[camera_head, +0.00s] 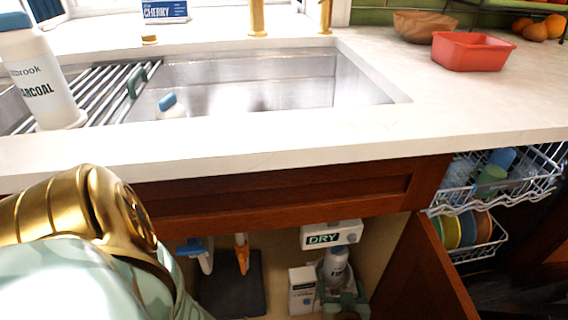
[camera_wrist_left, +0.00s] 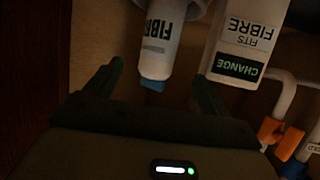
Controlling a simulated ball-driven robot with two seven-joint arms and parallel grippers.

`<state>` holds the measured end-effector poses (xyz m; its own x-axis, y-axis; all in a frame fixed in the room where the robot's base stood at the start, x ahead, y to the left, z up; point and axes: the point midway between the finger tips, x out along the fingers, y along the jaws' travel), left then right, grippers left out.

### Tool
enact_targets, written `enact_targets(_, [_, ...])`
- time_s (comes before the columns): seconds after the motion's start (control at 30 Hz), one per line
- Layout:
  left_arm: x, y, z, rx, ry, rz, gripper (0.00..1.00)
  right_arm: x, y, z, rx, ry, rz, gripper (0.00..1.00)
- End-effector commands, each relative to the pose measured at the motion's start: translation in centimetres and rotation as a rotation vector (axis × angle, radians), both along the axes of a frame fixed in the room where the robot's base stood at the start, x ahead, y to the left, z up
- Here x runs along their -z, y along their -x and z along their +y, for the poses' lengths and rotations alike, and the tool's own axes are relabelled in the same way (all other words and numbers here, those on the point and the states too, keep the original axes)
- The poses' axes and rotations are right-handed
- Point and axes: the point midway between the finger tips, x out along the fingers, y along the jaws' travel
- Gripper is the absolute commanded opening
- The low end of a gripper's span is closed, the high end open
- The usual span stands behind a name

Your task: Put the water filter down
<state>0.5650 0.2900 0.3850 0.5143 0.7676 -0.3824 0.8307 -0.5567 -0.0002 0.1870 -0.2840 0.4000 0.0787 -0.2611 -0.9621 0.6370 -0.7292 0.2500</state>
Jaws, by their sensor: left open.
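A white water filter (camera_head: 336,266) labelled FIB... stands in the open cabinet under the sink. In the left wrist view the filter (camera_wrist_left: 163,38) reads FIBRE upside down, and its blue end (camera_wrist_left: 152,85) points toward my jaws. My left gripper (camera_head: 341,290), dark green, is low in the cabinet at the filter. In the left wrist view my left gripper (camera_wrist_left: 160,85) has its fingers apart, one on each side of the blue end, with gaps visible. The filter's other end is cut off there by the frame edge. My right gripper does not show.
A white box (camera_head: 302,289) stands left of the filter; a white DRY unit (camera_head: 331,235) is above. The cabinet door (camera_head: 420,275) stands open at right. A CHARCOAL bottle (camera_head: 42,85) stands at the sink's left.

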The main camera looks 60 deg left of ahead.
Motion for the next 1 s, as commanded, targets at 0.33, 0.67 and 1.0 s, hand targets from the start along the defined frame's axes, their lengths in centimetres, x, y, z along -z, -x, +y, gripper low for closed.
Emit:
enact_targets(0.33, [-0.5,-0.2,-1.1,0.281,-0.034,-0.075,0.82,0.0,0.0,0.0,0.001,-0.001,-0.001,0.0])
enact_targets(0.67, [2.9,17.9,-10.6,1.329,0.044,0.458,0.82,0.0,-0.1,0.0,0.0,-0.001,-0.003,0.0])
enact_targets(1.0, [-0.6,36.7,-1.6,1.306,-0.033,1.348,0.82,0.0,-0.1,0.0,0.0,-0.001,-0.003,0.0])
